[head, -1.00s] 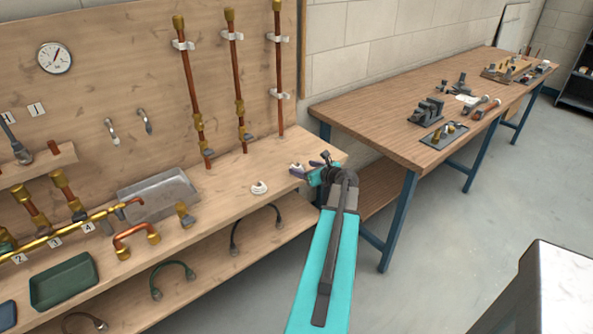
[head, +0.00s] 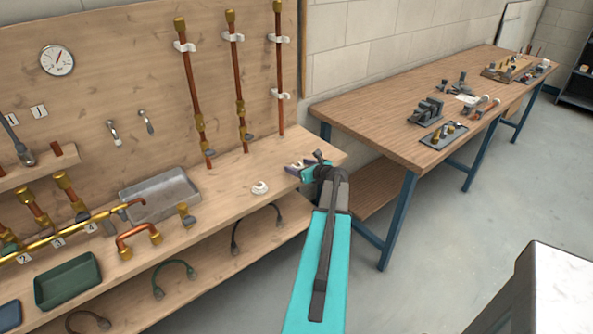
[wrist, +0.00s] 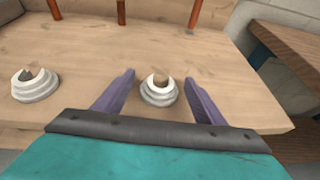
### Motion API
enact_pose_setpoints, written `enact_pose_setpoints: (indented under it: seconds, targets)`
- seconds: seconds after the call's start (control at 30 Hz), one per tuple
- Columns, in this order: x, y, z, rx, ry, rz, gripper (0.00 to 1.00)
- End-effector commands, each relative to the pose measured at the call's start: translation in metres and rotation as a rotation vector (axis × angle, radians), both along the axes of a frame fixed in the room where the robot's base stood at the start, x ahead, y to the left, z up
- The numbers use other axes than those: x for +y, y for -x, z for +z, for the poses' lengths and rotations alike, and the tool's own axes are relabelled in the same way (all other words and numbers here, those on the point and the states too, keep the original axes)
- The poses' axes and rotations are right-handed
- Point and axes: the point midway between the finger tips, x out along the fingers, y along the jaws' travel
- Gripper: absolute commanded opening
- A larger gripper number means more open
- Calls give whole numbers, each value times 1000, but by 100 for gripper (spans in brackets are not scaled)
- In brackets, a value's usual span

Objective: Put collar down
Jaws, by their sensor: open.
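A white stepped collar (wrist: 158,93) sits on the wooden bench top (wrist: 95,50), between the two purple fingers of my gripper (wrist: 159,78). The wrist view shows a gap on each side of it, so my gripper is open around it without gripping. In the head view my gripper (head: 297,168) is low over the right end of the bench, and the collar there is mostly hidden by the fingers. A second, similar white collar (wrist: 35,85) rests on the bench to the left; it also shows in the head view (head: 260,188).
Upright copper pipes (head: 240,90) stand at the back of the bench behind my gripper. A grey metal tray (head: 160,195) and copper fittings (head: 138,238) are farther left. The bench's right edge is close by. A second table (head: 370,115) stands to the right.

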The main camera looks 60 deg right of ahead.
Motion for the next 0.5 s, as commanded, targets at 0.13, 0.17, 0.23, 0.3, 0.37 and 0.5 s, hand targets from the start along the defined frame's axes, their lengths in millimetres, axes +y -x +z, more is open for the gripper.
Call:
enact_pose_setpoints:
  seconds: [0.13,0.17,0.23,0.3,0.37,0.5]
  targets:
    - [0,0,0,0,0,0,64]
    - [0,0,0,0,0,0,64]
    - [0,0,0,0,0,0,64]
    - [0,1,0,0,0,-1,54]
    - [0,1,0,0,0,-1,44]
    - [0,1,0,0,0,-1,21]
